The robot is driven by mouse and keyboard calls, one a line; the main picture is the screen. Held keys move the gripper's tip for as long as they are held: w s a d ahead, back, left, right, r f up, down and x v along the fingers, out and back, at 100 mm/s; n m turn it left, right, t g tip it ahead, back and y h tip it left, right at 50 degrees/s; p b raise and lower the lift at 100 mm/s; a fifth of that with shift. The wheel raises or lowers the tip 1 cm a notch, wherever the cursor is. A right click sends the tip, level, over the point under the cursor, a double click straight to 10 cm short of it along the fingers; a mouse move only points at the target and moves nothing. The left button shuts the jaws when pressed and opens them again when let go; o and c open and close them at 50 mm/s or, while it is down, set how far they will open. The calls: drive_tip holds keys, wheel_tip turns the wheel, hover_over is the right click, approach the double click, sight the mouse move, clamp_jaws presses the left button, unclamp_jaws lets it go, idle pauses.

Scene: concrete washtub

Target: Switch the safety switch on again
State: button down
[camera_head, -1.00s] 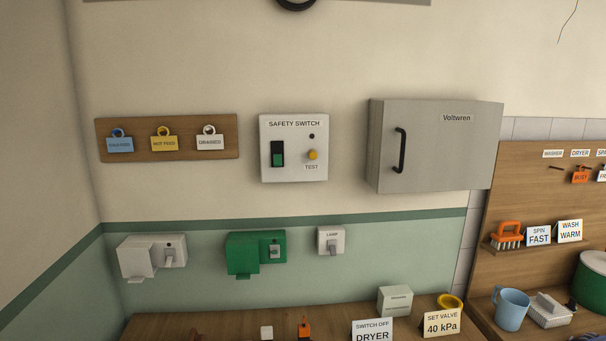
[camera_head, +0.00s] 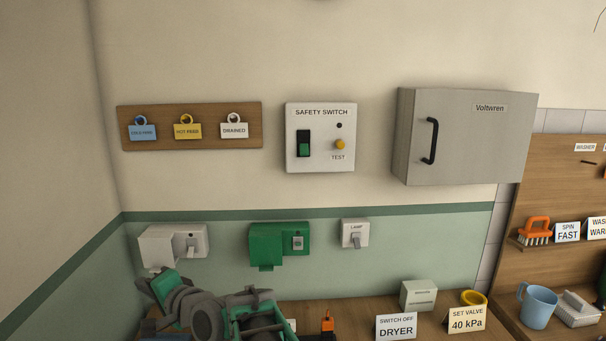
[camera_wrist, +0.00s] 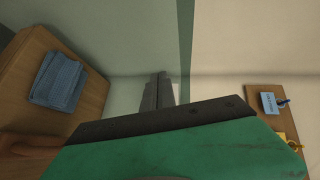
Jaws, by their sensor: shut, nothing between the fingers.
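The safety switch (camera_head: 320,138) is a white wall box with a dark slot at its left, a small dark round spot and a yellow TEST button. A green rocker (camera_head: 304,149) shows in the lower half of the slot. In the wrist view my gripper (camera_wrist: 158,90) has its grey fingers together, with nothing between them, in front of the pale green wall. The switch is not in the wrist view. In the head view my arm is at the lower left, below and left of the switch and well apart from it.
A wooden tag board (camera_head: 190,126) hangs left of the switch, a grey cabinet (camera_head: 465,145) right of it. Below are a white socket (camera_head: 160,248), a green socket (camera_head: 266,246) and a lamp switch (camera_head: 355,234). A folded blue cloth (camera_wrist: 60,82) lies on wood. The wall before the switch is clear.

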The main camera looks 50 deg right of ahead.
drive_tip(key=s+d+r+m+t+h, duration=0.1)
drive_tip(key=d+r+m+t+h, duration=0.15)
drive_tip(key=d+m, duration=0.2)
drive_tip(key=d+r+m+t+h, duration=0.1)
drive_tip(key=d+r+m, duration=0.2)
drive_tip(key=d, duration=0.3)
drive_tip(key=m+g+h, duration=0.2)
drive_tip(key=m+h, duration=1.6)
drive_tip(key=m, duration=0.5)
approach(304, 150)
drive_tip(key=f, duration=0.2)
drive_tip(key=s+f, duration=0.1)
drive_tip(key=shift+a+f+b, duration=0.35)
drive_tip(key=shift+a, duration=0.05)
drive_tip(key=p+x, duration=0.7)
drive_tip(key=x, duration=0.2)
drive_tip(key=shift+w+r, duration=0.1)
drive_tip(key=shift+w+d+r+p, duration=0.15)
drive_tip(key=shift+w+d+p, duration=0.2)
drive_tip(key=shift+p, duration=0.15)
